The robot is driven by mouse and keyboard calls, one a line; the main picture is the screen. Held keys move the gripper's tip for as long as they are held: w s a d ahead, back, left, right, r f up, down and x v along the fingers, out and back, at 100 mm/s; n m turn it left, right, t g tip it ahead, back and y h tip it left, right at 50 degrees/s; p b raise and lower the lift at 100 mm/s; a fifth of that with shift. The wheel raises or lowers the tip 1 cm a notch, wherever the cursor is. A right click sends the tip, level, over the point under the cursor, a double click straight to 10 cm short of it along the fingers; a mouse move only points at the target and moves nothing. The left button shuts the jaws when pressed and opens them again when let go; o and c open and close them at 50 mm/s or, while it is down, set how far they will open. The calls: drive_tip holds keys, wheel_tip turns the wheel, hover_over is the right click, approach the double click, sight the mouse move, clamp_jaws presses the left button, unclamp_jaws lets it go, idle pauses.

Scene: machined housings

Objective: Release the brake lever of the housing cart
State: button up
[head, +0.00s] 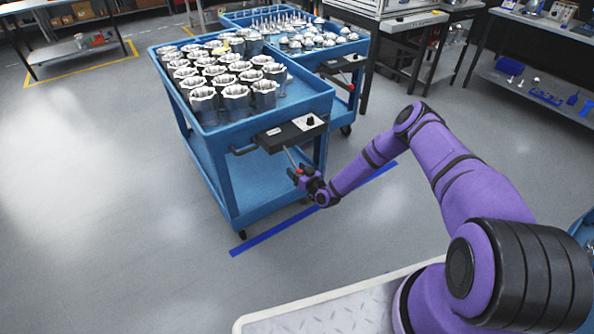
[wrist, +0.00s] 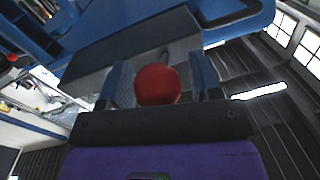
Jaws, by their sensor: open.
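The housing cart (head: 265,124) is a blue two-shelf cart with rows of grey machined housings (head: 235,92) on top. A dark control box (head: 291,133) sits at its near end, and a thin brake lever (head: 289,157) slants down from it. My gripper (head: 298,174) is low in front of the box, at the lever's end. In the wrist view my gripper (wrist: 163,84) is open, with one finger on each side of the lever's red knob (wrist: 157,86). I cannot tell whether either finger touches the knob. The lever's rod is mostly hidden behind the knob there.
A second blue cart (head: 366,49) with pins and round parts stands behind, with its own red-knobbed lever (head: 351,87). A blue floor line (head: 278,230) runs before the housing cart. Benches stand at the back and right. The floor (head: 110,190) at left is clear.

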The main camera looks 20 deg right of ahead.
sight(296, 168)
drive_tip(key=shift+w, duration=0.1)
clamp_jaws()
drive_tip(key=shift+s+d+r+g+h, duration=0.1)
drive_tip(key=shift+s+r+g+h, duration=0.1)
drive_tip(key=shift+r+g, duration=0.45)
drive_tip(key=shift+s+r+g+h, duration=0.1)
drive_tip(key=shift+s+r+g, duration=0.1)
drive_tip(key=shift+r+g, duration=0.4)
wheel_tip(296, 168, up, 5)
drive_tip(key=g+h, duration=0.1)
drive_tip(key=g, duration=0.3)
drive_tip(key=shift+s+f+h, duration=0.15)
drive_tip(key=shift+h, duration=0.25)
drive_tip(key=r+g, duration=0.2)
drive_tip(key=r+g+h, duration=0.1)
drive_tip(key=shift+w+m, duration=0.3)
drive_tip(key=shift+w, duration=0.05)
drive_tip(key=shift+w+a+r, duration=0.2)
drive_tip(key=shift+w+r, duration=0.15)
drive_tip(key=shift+r, duration=0.2)
unclamp_jaws()
